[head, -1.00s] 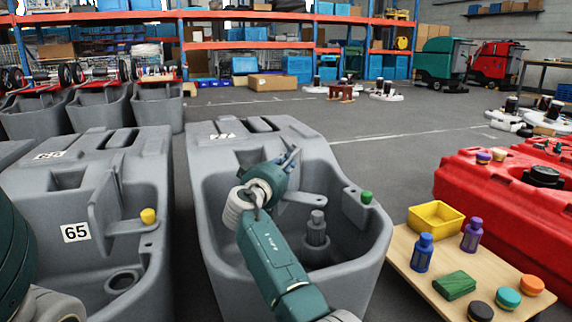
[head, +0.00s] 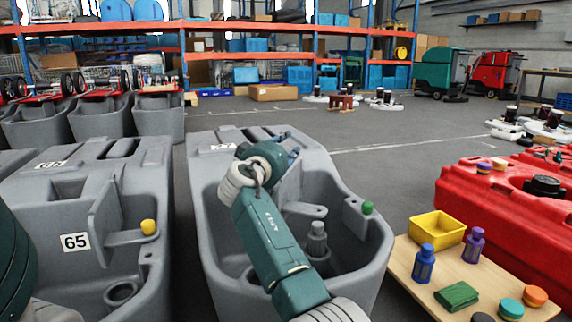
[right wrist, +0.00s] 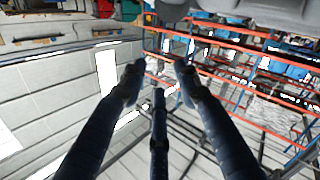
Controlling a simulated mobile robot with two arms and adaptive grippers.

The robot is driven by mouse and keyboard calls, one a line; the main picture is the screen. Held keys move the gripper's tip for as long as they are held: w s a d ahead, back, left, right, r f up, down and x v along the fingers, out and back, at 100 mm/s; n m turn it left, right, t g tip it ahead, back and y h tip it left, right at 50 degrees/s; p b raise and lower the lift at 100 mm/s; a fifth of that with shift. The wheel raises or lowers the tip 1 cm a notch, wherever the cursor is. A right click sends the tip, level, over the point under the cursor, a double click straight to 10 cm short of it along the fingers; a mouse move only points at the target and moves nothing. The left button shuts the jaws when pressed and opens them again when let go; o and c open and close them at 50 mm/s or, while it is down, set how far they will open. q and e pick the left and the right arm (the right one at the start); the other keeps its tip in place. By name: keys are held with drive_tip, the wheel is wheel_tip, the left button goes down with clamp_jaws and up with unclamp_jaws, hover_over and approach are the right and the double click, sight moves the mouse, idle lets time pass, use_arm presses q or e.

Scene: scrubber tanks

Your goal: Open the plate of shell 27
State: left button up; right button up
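A grey tank shell (head: 205,240) stands in the middle. The marking on its top (head: 222,147) is too small to read, and no 27 is legible. Inside its open basin are a grey lever-like plate part (head: 303,210), partly behind my arm, and a grey capped post (head: 317,240); a green knob (head: 367,207) sits on its right wall. My right arm reaches over this basin. Its gripper (head: 294,153) is mostly hidden behind the wrist; in the right wrist view its fingers (right wrist: 158,80) are spread, with nothing between them. My left gripper is out of view.
Left stands another grey shell marked 65 (head: 75,241), with an upright plate (head: 106,208) and a yellow knob (head: 148,227). Right are a red tank (head: 480,210) and a wooden board (head: 412,262) carrying a yellow bin (head: 437,227), bottles and pucks.

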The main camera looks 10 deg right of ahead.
drive_tip(key=shift+r, duration=1.05)
drive_tip(key=shift+c, duration=0.5)
